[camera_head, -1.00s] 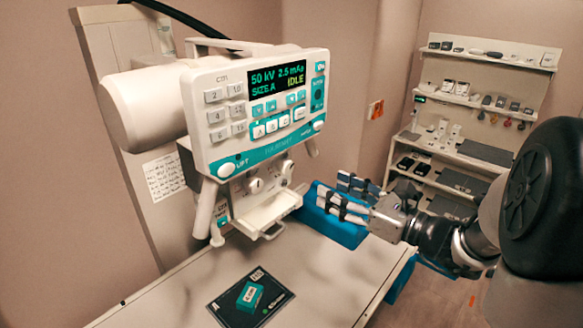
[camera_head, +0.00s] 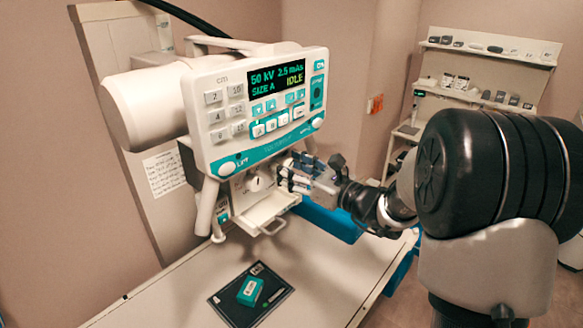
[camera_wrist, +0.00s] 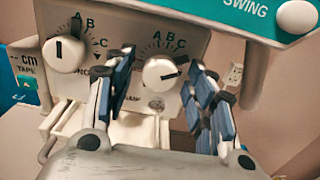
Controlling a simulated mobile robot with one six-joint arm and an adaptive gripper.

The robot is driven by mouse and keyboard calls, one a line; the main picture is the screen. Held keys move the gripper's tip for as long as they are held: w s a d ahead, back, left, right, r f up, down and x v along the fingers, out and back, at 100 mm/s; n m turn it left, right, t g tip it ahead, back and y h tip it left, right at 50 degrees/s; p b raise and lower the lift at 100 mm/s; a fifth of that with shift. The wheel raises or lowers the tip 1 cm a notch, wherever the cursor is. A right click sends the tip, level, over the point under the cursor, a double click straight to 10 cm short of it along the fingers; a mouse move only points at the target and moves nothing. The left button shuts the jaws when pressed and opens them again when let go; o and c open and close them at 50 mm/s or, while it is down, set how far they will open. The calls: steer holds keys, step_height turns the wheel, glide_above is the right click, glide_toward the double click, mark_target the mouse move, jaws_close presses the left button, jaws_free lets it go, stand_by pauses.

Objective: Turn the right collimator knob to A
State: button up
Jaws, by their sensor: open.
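The right collimator knob (camera_wrist: 160,73) is a round white dial with A, B and C printed above it. Its dark mark points right, below the C. My gripper (camera_wrist: 163,66) is open, with one blue-padded finger on each side of this knob; I cannot tell whether either touches it. In the head view my gripper (camera_head: 288,174) is at the collimator front under the console and hides the right knob. The left collimator knob (camera_wrist: 65,53) stands left of my fingers; it also shows in the head view (camera_head: 255,184).
The console (camera_head: 262,110) overhangs the knobs, reading SIZE A and IDLE. A white tray (camera_head: 266,216) juts out below them. On the table (camera_head: 170,300) lie a dark plate (camera_head: 228,307) and a teal box (camera_head: 250,291). Shelves (camera_head: 465,90) stand at the back right.

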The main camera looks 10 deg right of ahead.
steer(key=shift+c, duration=0.2)
steer(key=c, duration=1)
steer(key=shift+b, duration=0.45)
steer(key=n+b, duration=1.5)
steer(key=b, duration=1)
steer(key=shift+r+n, duration=0.1)
steer(key=shift+n, duration=0.2)
